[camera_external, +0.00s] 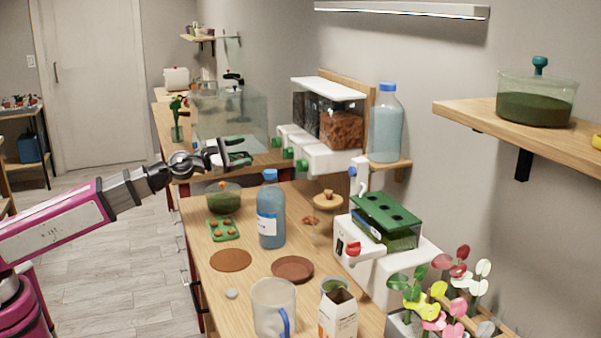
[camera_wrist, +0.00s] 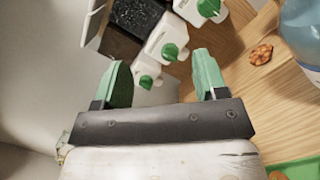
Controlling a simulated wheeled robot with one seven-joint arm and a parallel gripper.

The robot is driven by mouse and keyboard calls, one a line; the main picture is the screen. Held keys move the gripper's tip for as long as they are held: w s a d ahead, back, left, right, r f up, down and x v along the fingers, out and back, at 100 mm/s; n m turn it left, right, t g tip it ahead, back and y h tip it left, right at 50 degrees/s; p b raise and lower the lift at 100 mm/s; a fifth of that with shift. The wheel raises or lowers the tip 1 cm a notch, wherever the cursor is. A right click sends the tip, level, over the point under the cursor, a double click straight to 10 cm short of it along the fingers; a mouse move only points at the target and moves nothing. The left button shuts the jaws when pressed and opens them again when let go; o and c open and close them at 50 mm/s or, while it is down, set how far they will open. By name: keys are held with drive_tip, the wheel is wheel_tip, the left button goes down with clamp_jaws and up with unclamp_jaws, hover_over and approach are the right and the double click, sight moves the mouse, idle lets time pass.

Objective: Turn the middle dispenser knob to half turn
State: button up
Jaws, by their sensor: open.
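The dispenser (camera_external: 318,158) is a white-topped unit with clear bins and three white spouts, each with a green knob. The middle knob (camera_external: 288,153) sits between two like it. In the wrist view the middle knob (camera_wrist: 170,51) lies between the two fingers, beyond the tips. The other knobs show to its upper right (camera_wrist: 209,8) and lower left (camera_wrist: 146,81). My gripper (camera_external: 243,152) is left of the knobs in the outside view, apart from them. In the wrist view its green fingers (camera_wrist: 160,64) are spread with nothing between them. The knob's exact angle is unclear.
A blue bottle (camera_external: 270,215), a green-filled bowl (camera_external: 224,198) and a seedling tray (camera_external: 224,229) stand on the wooden counter below. A glass tank (camera_external: 228,118) stands behind the gripper. A large bottle (camera_external: 385,128) stands right of the dispenser.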

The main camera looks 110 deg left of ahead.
sight(287, 153)
drive_tip(key=s+a+f+n+h, duration=0.1)
drive_tip(key=s+a+f+n, duration=0.1)
drive_tip(key=a+f+n, duration=0.4)
drive_tip(key=w+a+r+n, duration=0.1)
drive_tip(key=w+a, duration=0.7)
drive_tip(key=a, duration=0.1)
drive_tip(key=shift+w+r+g, duration=0.25)
drive_tip(key=shift+r+g, duration=0.05)
drive_tip(key=shift+g, duration=0.1)
drive_tip(key=shift+d, duration=0.1)
drive_tip(key=c, duration=0.9)
